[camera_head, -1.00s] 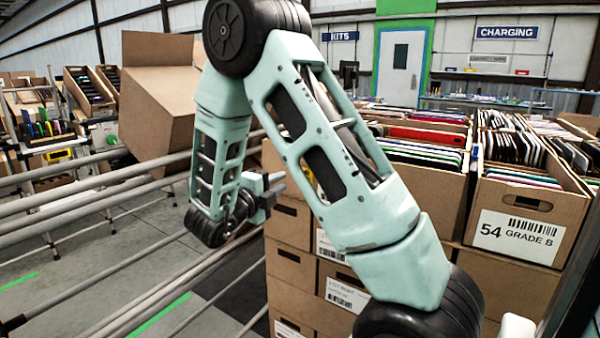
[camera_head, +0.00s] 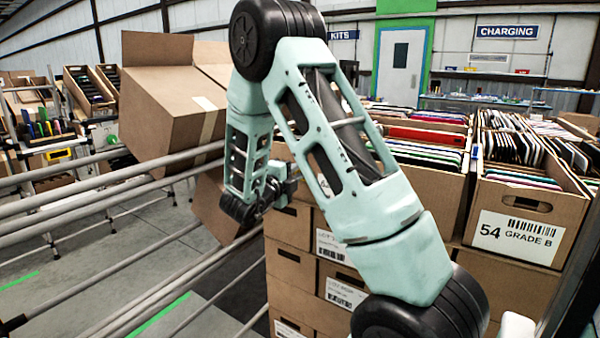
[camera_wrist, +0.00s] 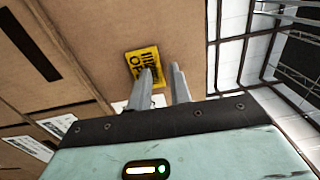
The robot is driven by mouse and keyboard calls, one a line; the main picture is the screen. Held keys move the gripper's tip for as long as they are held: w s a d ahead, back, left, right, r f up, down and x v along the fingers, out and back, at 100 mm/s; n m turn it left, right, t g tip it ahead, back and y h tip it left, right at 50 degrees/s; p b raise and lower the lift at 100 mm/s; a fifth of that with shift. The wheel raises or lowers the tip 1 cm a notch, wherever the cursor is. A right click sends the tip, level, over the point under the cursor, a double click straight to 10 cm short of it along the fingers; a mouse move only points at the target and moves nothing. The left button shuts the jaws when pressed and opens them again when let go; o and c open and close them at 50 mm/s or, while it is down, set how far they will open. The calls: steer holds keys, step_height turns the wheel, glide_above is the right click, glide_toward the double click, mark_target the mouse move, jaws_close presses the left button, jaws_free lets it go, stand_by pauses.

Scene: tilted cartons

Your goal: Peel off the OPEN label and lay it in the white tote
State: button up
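The OPEN label is a yellow patch with black print (camera_wrist: 138,62), lying flat on a brown cardboard face in the wrist view. My gripper (camera_wrist: 163,68) is open, with a gap between its two grey fingers. The left fingertip overlaps the label's lower right part in the picture; I cannot tell whether it touches. The right finger is to the right of the label. In the head view my gripper (camera_head: 288,184) is beside the carton stack, partly behind my arm, and the label cannot be made out. I cannot identify the white tote in either view.
Stacked cartons (camera_head: 290,265) stand below my arm, with a "54 GRADE B" carton (camera_head: 520,238) of files at right. A tilted open carton (camera_head: 160,105) rests by the grey rails (camera_head: 90,200) at left. The floor shows beneath the rails.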

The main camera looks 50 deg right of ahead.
steer(key=shift+c, duration=0.3)
jaws_close()
steer(key=shift+a, duration=0.1)
steer(key=a+b, duration=0.2)
steer(key=a, duration=0.5)
steer(key=shift+s+a, duration=0.35)
stand_by(0.8)
steer(key=shift+f, duration=0.1)
